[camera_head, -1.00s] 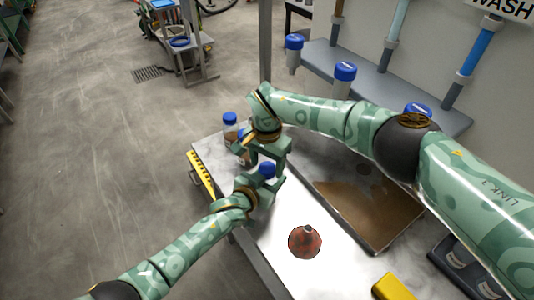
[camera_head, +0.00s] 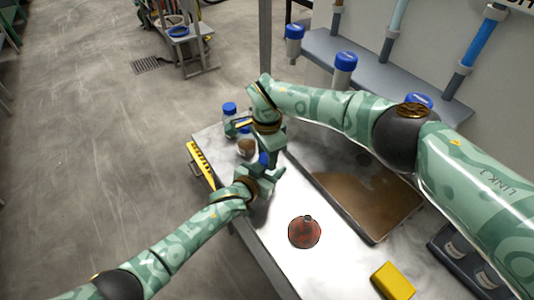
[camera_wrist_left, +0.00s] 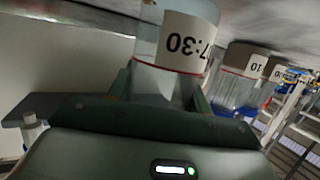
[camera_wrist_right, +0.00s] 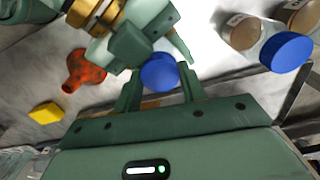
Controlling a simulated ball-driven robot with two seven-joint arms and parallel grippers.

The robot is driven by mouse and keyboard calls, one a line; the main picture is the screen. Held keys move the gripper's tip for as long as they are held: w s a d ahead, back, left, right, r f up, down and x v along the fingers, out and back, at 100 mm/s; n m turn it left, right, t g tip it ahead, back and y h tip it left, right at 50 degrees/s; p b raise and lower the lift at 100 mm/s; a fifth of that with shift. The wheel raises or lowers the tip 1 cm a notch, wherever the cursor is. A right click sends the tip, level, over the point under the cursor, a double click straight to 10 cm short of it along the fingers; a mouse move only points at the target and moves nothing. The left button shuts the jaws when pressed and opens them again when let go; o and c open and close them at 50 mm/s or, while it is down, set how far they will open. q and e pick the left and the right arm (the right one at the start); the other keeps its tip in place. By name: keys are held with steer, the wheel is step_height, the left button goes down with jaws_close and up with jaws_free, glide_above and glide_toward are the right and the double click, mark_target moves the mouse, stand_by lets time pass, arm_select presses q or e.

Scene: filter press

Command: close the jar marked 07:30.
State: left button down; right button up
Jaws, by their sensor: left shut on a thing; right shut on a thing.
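The jar marked 07:30 (camera_wrist_left: 183,42) is clear, with a white label, and is held between the fingers of my left gripper (camera_wrist_left: 168,85). In the head view the left gripper (camera_head: 262,178) is low over the near left part of the bench. A blue lid (camera_wrist_right: 159,72) sits between the fingertips of my right gripper (camera_wrist_right: 158,88), which is shut on it. The lid also shows in the head view (camera_head: 264,159), between the two grippers. The lid is right beside the left gripper's fingers; the jar's mouth is hidden, so I cannot tell how the lid sits on it.
A blue-capped jar (camera_head: 229,108) and a jar with brown contents (camera_head: 246,148) stand just behind the grippers. A red funnel (camera_head: 305,232), a yellow sponge (camera_head: 393,281) and a brown-stained tray (camera_head: 370,205) are to the right. The bench's left edge is close.

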steer(key=shift+m, duration=0.6)
steer(key=o, duration=1.1)
steer(key=shift+r, duration=2.25)
steer(key=shift+c, duration=0.4)
step_height(320, 180, up, 4)
steer(key=shift+f+n, duration=0.25)
steer(key=shift+n, duration=0.85)
